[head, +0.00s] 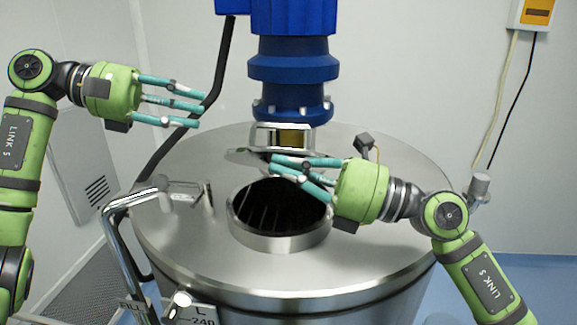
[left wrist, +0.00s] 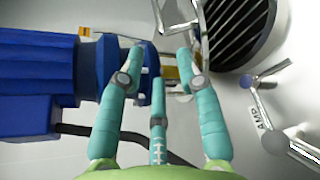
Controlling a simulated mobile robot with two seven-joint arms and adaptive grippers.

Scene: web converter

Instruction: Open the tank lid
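The steel tank (head: 185,245) has a round hatch with a raised rim (head: 280,243), and its dark inside with bars is uncovered. The lid (head: 240,156) stands raised at the back of the hatch, seen nearly edge-on and partly hidden by my right gripper. My right gripper (head: 276,168) has its fingers spread, over the back of the hatch close to the lid; I cannot tell if they touch. My left gripper (head: 203,108) is open and empty, above the tank's left side. In the left wrist view its fingers (left wrist: 160,70) are spread with nothing between them.
A blue motor column (head: 292,65) rises behind the hatch. A bent metal pipe handle (head: 120,215) stands at the tank's left front. A valve-like fitting (head: 479,185) is at the right edge.

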